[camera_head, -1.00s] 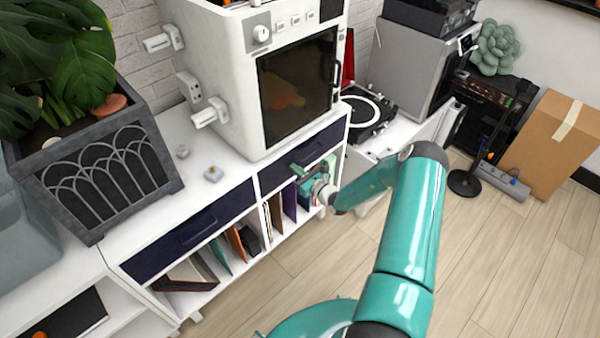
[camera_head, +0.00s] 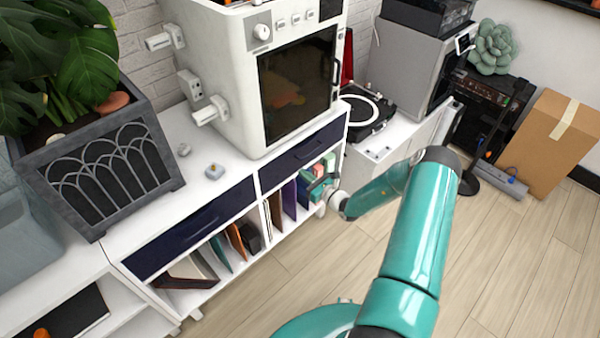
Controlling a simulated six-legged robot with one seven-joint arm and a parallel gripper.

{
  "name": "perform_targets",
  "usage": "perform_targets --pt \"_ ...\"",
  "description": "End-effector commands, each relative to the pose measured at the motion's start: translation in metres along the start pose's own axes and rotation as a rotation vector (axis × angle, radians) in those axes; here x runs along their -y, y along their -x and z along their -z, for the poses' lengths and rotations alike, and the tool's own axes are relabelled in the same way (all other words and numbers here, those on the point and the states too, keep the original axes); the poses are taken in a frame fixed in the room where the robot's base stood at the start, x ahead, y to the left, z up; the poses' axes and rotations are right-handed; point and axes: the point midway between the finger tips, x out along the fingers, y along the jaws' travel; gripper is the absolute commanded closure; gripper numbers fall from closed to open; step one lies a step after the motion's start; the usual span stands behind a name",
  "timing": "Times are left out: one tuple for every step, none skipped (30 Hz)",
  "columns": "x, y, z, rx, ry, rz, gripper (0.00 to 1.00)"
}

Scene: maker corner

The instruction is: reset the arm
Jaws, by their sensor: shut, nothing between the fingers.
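My teal arm reaches from the bottom right up and then left toward the white cabinet (camera_head: 283,231). My gripper (camera_head: 311,181) is small in view, in front of the cabinet's right-hand part, just below the right dark drawer (camera_head: 300,157). It is shut and holds nothing. Its fingertips overlap the coloured items on the shelf behind, so I cannot tell the exact gap between them.
A white oven-like machine (camera_head: 243,80) and a grey planter (camera_head: 100,175) stand on the cabinet. A turntable (camera_head: 368,112) is on the white unit to the right. A cardboard box (camera_head: 553,145) stands at the right. The wooden floor (camera_head: 510,260) is open.

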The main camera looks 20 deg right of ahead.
Motion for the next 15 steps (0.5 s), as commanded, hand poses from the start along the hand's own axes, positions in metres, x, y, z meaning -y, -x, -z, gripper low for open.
perform_targets --pt "0.002 0.012 0.0 -0.001 -0.001 0.003 1.0" --pt "0.002 0.017 -0.001 0.0 -0.001 0.003 1.0" --pt "0.003 0.025 -0.002 0.001 0.001 0.004 1.0" --pt "0.003 0.031 -0.002 0.0 0.001 0.003 1.0" --pt "0.003 0.036 -0.001 -0.001 0.001 0.002 1.0" --pt "0.004 0.044 -0.001 -0.001 0.001 0.003 1.0" --pt "0.004 0.049 0.0 -0.001 0.0 0.003 1.0" --pt "0.004 0.054 0.0 -0.001 0.0 0.002 1.0" --pt "0.004 0.061 0.0 -0.001 0.0 0.001 1.0" --pt "0.004 0.066 0.0 -0.001 0.0 0.002 1.0" --pt "0.004 0.07 0.0 -0.001 0.0 0.002 1.0" --pt "0.004 0.075 0.0 -0.001 0.001 0.001 1.0" --pt "0.004 0.078 0.0 0.0 0.001 0.001 1.0" --pt "0.004 0.081 0.0 0.0 0.002 0.0 1.0" --pt "0.004 0.084 -0.001 0.0 0.002 0.0 1.0"
